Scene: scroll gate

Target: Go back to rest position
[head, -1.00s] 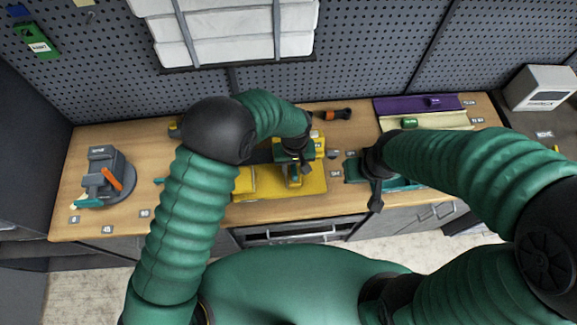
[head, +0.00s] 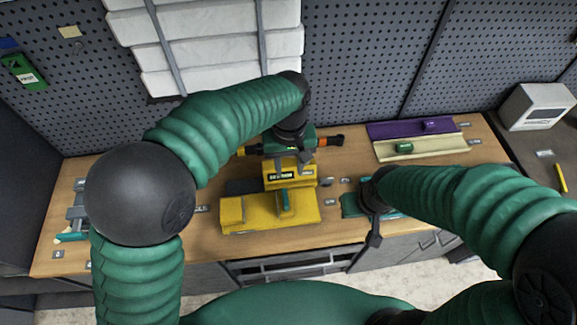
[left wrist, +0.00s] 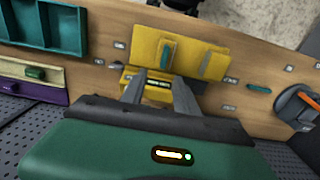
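My left gripper (head: 303,158) hangs over the back of the yellow scroll-gate unit (head: 270,212) on the wooden bench. In the left wrist view its two grey fingers (left wrist: 160,92) are apart, with nothing held between them. Behind them, a yellow block with a lit label (left wrist: 150,84) shows in the gap. The unit also shows in the left wrist view (left wrist: 190,55), with a teal handle on it. My right gripper (head: 374,228) points down at the bench's front edge by the teal tray (head: 350,206); its fingertips are too small to judge.
Purple (head: 395,130) and cream (head: 430,148) trays lie at the back right. A grey-orange device (left wrist: 302,105) sits at the other end of the bench, mostly hidden behind my left arm in the head view. A pegboard (head: 360,60) stands behind the bench.

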